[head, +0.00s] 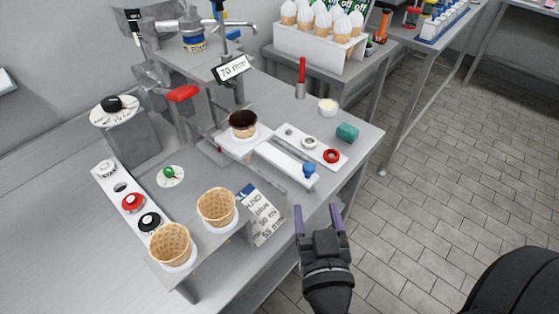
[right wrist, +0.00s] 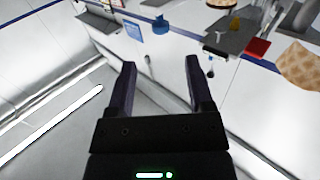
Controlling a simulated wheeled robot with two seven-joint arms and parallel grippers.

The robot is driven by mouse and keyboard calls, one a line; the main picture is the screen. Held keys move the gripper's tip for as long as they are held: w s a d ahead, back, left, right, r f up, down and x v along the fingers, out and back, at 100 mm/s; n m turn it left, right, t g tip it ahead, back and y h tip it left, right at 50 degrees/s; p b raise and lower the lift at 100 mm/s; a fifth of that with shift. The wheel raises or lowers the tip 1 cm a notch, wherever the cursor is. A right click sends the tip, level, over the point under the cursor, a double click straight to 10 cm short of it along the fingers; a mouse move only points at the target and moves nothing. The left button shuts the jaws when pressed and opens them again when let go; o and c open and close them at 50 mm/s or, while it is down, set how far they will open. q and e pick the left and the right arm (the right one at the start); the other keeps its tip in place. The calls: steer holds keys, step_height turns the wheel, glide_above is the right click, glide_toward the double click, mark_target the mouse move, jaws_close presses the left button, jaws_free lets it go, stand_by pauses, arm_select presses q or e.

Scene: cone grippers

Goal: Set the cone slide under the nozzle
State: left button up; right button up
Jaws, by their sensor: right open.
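The white cone slide (head: 286,161) lies on the steel table, with a blue knob (head: 309,171) at its near right end. A dark-topped wafer cone (head: 243,125) stands upright at its far left end. The nozzle is not clearly distinguishable; machine parts stand behind the cone, around the 70 mm sign (head: 232,68). My right gripper (head: 317,208) is open and empty, in front of the table edge and apart from the knob. In the right wrist view its fingers (right wrist: 160,62) are spread, with the blue knob (right wrist: 160,24) beyond them. My left gripper is out of view.
Two empty cones (head: 216,207) stand on a raised shelf at left, beside a printed card (head: 262,216). Open floor lies right.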

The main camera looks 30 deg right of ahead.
mark_target(310, 172)
steer(key=p+x, duration=0.1)
steer(key=x, duration=0.2)
steer(key=p+x, duration=0.1)
steer(key=x, duration=0.2)
steer(key=p+x, duration=0.1)
steer(key=x, duration=0.2)
steer(key=shift+r+p, duration=0.3)
steer(key=shift+p, duration=0.05)
steer(key=shift+w+d+f, duration=0.15)
steer(key=shift+w+d, duration=0.05)
steer(key=shift+w, duration=0.2)
jaws_close()
stand_by(0.4)
